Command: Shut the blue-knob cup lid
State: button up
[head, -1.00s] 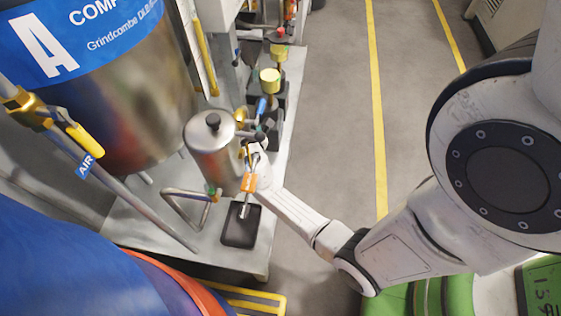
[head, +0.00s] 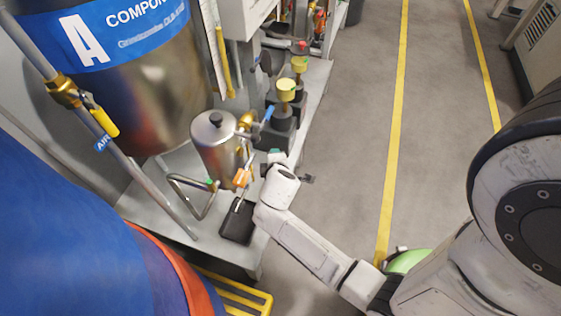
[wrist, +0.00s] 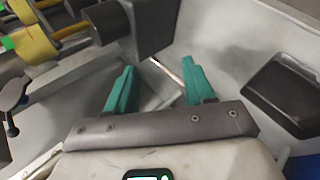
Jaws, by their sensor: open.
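A small blue piece (head: 268,114) stands out beside a brass fitting (head: 246,120), next to the steel pot, in the head view. I cannot tell whether it is the cup lid's knob, or how that lid sits. My gripper (wrist: 155,88) is open and empty, its two teal fingers spread over the grey bench. In the head view its end is beside the bench's right edge, below and right of the blue piece, mostly hidden by the wrist.
Yellow cups (head: 286,89) stand on black blocks (head: 282,131) along the bench. The steel pot (head: 217,150) has a lid with a black knob. A dark tray (wrist: 282,92) lies right of my fingers in the wrist view.

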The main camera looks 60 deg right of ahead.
jog(key=shift+s+a+r, duration=0.1)
jog(key=shift+s+a, duration=0.1)
jog(key=shift+s, duration=0.2)
dwell(0.4)
jog(key=s+a+r+m+g+y, duration=0.2)
jog(key=s+a+r+m+y, duration=0.15)
jog(key=s+a, duration=0.35)
jog(key=s+a+r+m+g+y, duration=0.2)
jog(key=s+a+y, duration=0.35)
jog(key=a, duration=0.45)
notch_tip(320, 180, up, 25)
jog(key=p, duration=2.5)
jog(key=shift+s+r+h, duration=0.15)
jog(key=shift+r+h, duration=0.05)
jog(key=shift+h, duration=0.1)
jog(key=shift+d+r+p, duration=0.1)
jog(key=shift+p, duration=0.2)
jog(key=shift+c, duration=1.7)
